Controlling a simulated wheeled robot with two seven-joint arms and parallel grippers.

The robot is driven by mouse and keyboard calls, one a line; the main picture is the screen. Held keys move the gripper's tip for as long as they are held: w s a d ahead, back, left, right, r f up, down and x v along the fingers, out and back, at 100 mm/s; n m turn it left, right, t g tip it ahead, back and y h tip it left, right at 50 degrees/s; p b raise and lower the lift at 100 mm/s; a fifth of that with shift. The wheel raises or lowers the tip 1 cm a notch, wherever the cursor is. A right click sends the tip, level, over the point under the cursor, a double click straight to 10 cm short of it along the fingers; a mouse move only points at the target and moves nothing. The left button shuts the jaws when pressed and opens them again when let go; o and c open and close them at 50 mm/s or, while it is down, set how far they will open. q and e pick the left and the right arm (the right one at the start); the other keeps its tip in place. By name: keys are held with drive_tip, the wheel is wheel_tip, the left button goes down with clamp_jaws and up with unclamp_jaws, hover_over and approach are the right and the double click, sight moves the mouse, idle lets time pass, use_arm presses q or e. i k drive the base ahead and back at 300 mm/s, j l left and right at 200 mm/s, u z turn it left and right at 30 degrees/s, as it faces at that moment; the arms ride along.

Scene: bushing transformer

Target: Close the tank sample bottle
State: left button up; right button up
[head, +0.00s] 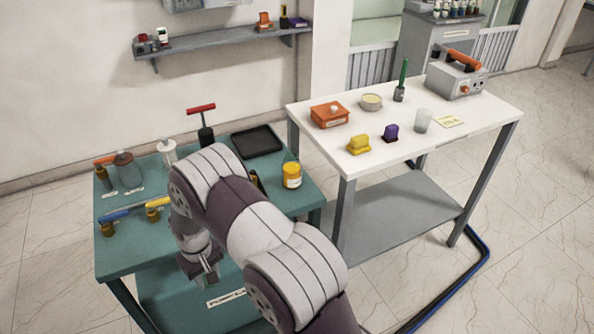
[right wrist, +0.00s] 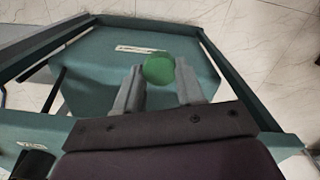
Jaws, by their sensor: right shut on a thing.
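My right gripper (head: 205,275) hangs over the front part of the teal table, its arm coming in from the bottom of the head view. In the right wrist view my right gripper (right wrist: 161,88) is shut on a round green cap (right wrist: 158,67), held between the fingertips. The cap cannot be made out in the head view. An amber bottle (head: 255,181) stands behind my arm, mostly hidden. I cannot tell which container is the tank sample bottle. My left gripper is not in view.
The teal table (head: 110,256) also holds a black tray (head: 257,141), a red-handled tool (head: 203,122), a brown flask (head: 127,169) and small valves with blue and yellow handles (head: 153,212). A white table (head: 390,153) with several objects stands to the right.

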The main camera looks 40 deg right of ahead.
sight(291, 166)
drive_tip(key=l, duration=0.5)
drive_tip(key=k+l, duration=0.15)
drive_tip(key=l, duration=0.85)
drive_tip(key=k, duration=0.05)
